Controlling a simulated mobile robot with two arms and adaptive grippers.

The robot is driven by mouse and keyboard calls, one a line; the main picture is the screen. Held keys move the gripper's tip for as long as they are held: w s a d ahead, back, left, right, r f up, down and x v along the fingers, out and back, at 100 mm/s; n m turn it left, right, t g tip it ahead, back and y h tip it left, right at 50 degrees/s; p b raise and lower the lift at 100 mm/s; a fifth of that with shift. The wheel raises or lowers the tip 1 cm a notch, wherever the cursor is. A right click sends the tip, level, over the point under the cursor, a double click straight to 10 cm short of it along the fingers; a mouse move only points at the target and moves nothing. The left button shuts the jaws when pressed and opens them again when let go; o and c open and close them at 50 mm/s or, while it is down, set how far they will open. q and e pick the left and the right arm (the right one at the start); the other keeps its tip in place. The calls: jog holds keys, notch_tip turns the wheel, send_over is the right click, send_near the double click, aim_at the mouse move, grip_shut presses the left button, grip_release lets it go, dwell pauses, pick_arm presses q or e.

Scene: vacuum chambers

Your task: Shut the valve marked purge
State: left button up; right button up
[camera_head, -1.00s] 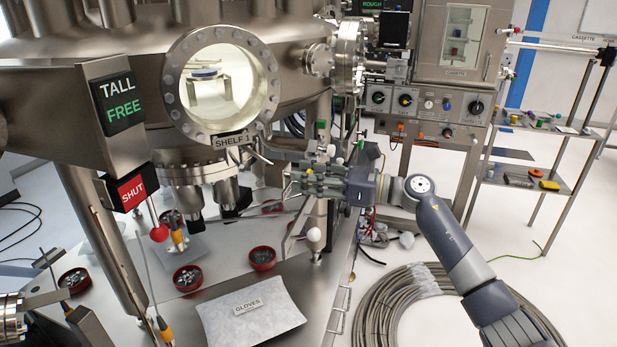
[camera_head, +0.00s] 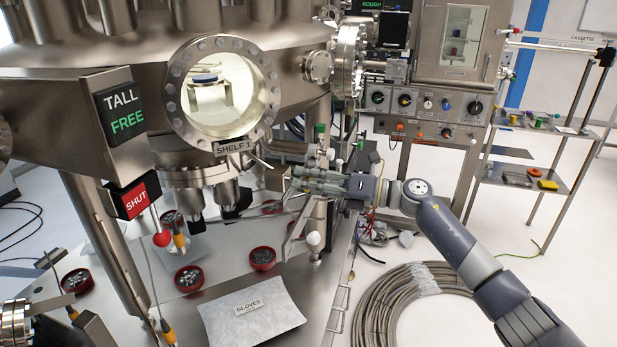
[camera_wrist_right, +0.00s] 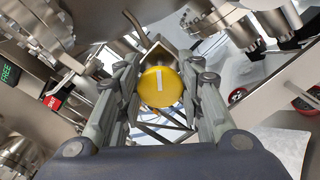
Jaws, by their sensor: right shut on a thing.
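My right gripper (camera_head: 305,182) reaches in from the right, in front of the chamber and below its round window. In the right wrist view its two fingers (camera_wrist_right: 160,92) are closed on a round yellow knob (camera_wrist_right: 158,87) with a white bar across its face. The bar stands slightly tilted from upright in that view. In the head view the gripper hides this knob. I can read no purge marking in either view. My left gripper is not in view.
A green-topped fitting (camera_head: 320,129) and a white ball-ended handle (camera_head: 314,239) are close to the gripper. The bench below holds red dishes (camera_head: 188,278) and a gloves packet (camera_head: 250,312). A hose coil (camera_head: 400,312) lies on the floor. A shelf rack (camera_head: 525,175) stands at right.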

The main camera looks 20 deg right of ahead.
jog(key=m+p, duration=0.1)
jog(key=m, duration=0.1)
jog(key=m+p, duration=0.1)
jog(key=m, duration=0.1)
jog(key=shift+w+d+r+m, duration=0.1)
jog(key=shift+r+m, duration=0.05)
jog(key=shift+m, duration=0.15)
jog(key=shift+f+m+p, duration=0.2)
jog(key=shift+m+p, duration=1.3)
jog(key=shift+m, duration=0.7)
jog(key=o, duration=1.1)
jog(key=shift+f, duration=0.1)
jog(key=v, duration=1.2)
